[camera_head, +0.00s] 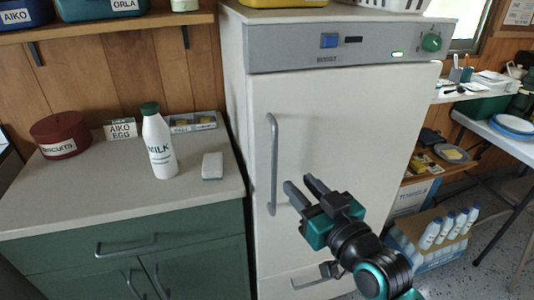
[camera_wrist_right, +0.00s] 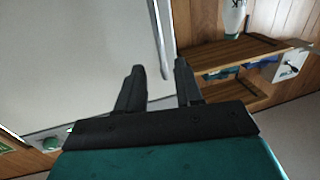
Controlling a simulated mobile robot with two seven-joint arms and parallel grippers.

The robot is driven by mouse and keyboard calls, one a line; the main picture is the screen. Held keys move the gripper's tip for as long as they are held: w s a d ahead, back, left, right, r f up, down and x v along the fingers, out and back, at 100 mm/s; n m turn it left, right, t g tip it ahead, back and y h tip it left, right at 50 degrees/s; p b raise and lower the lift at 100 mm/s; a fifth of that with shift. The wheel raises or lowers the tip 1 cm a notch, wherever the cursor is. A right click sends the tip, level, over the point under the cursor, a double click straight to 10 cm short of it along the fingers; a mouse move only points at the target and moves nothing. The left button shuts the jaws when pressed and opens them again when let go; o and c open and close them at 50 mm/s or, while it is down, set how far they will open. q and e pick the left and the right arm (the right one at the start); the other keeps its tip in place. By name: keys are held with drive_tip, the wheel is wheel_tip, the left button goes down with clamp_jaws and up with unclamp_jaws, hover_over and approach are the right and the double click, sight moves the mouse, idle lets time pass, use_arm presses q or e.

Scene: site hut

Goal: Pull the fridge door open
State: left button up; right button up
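The fridge door (camera_head: 340,150) is a plain cream panel and looks shut, below a grey control strip. Its handle (camera_head: 273,165) is a long vertical grey bar near the door's left edge. My right gripper (camera_head: 301,184) is in front of the door, just right of the handle's lower half, with fingers apart and nothing held. In the right wrist view the handle (camera_wrist_right: 160,40) reaches down to the gap between the tips of my right gripper (camera_wrist_right: 159,68); I see no contact. My left gripper is in neither view.
A counter (camera_head: 100,205) with a milk bottle (camera_head: 159,145) and a biscuit tin (camera_head: 61,134) adjoins the fridge's left side. At right, a box of bottles (camera_head: 440,235) stands on the floor beside a table (camera_head: 500,130). A lower drawer handle (camera_head: 310,282) shows below the door.

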sight(276, 160)
drive_tip(key=x, duration=1.1)
drive_tip(key=shift+w+f, duration=0.1)
clamp_jaws()
